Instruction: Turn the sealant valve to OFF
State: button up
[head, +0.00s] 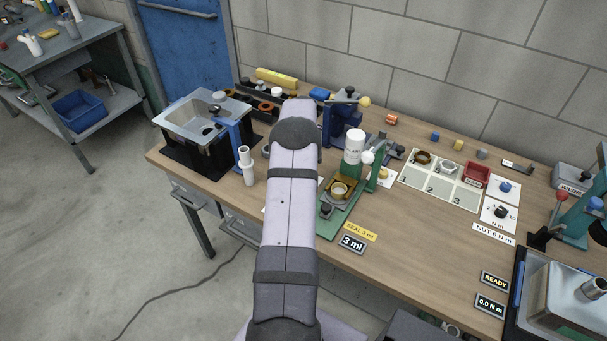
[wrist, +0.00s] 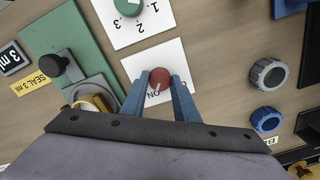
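The sealant valve is a round red knob (wrist: 160,77) on a white card (wrist: 157,58) in the wrist view. Its pale pointer mark faces down in the picture, toward the printed ON. Any OFF lettering is hidden, perhaps by my right finger. My gripper (wrist: 159,80) is open, its two blue fingers on either side of the knob with small gaps; whether they touch it I cannot tell. In the head view my arm covers the gripper and the valve. The sealant dispenser with its white bottle (head: 354,146) stands on a green base to the right of my arm.
A green knob (wrist: 129,7) on a card numbered 1, 2, 3 lies near the valve. A green plate with a black knob (wrist: 64,67) is at the left. A grey knob (wrist: 269,73) and blue knob (wrist: 266,120) are at the right. A display (head: 352,243) reads 3 ml.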

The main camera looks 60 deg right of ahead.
jog(key=shift+n, duration=0.4)
jog(key=n+b, duration=0.1)
jog(key=n, duration=0.1)
jog(key=shift+n, duration=0.3)
jog(key=n+b, duration=0.1)
jog(key=n, duration=0.8)
jog(key=shift+n+b, duration=0.3)
jog(key=shift+n, duration=1.5)
jog(key=o, duration=1.1)
jog(key=shift+c, duration=0.2)
